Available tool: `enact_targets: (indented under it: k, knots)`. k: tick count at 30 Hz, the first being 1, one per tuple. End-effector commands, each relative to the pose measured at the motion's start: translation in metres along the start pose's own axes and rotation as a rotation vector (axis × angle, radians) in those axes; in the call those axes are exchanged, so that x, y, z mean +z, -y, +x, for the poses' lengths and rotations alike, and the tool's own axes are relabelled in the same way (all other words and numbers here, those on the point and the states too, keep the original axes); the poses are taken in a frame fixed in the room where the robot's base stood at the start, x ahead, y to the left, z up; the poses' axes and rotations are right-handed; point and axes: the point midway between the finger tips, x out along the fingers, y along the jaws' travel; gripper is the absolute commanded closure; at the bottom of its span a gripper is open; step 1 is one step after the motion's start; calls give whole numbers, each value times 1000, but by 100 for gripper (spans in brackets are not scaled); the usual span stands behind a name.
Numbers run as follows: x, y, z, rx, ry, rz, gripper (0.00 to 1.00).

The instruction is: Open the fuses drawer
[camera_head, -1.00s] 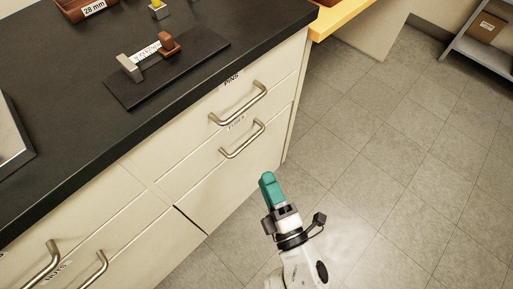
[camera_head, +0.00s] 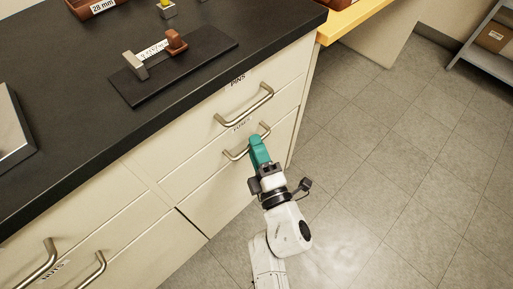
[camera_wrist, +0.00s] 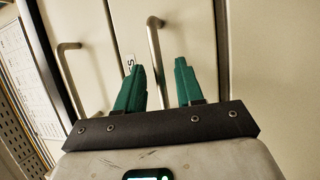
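The fuses drawer (camera_head: 190,185) is the cream front under the pins drawer on the right side of the cabinet. It looks closed. Its metal bar handle (camera_head: 234,156) is partly hidden behind my gripper (camera_head: 256,140). In the wrist view my gripper (camera_wrist: 159,66) has its two teal fingers apart. The handle (camera_wrist: 154,45) runs lengthwise through the view, with its near part in the gap between them. I cannot tell whether a finger touches it. Part of the drawer's label (camera_wrist: 130,64) shows beside the left finger.
The pins drawer (camera_head: 205,135) with its own handle (camera_head: 246,108) is just above. More drawers with handles (camera_head: 95,270) are at the lower left. The black countertop (camera_head: 60,130) overhangs and holds a dark plate (camera_head: 205,62) with small blocks. The floor (camera_head: 400,190) to the right is clear.

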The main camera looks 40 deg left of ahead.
Motion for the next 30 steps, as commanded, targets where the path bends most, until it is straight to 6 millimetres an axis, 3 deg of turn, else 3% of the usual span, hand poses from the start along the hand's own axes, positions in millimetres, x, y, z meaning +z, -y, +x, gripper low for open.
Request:
enact_targets:
  k: [2, 13, 30]
  knots:
    - [0, 0, 0, 0, 0, 0, 65]
    - [0, 0, 0, 0, 0, 0, 100]
    - [0, 1, -1, -1, 0, 0, 100]
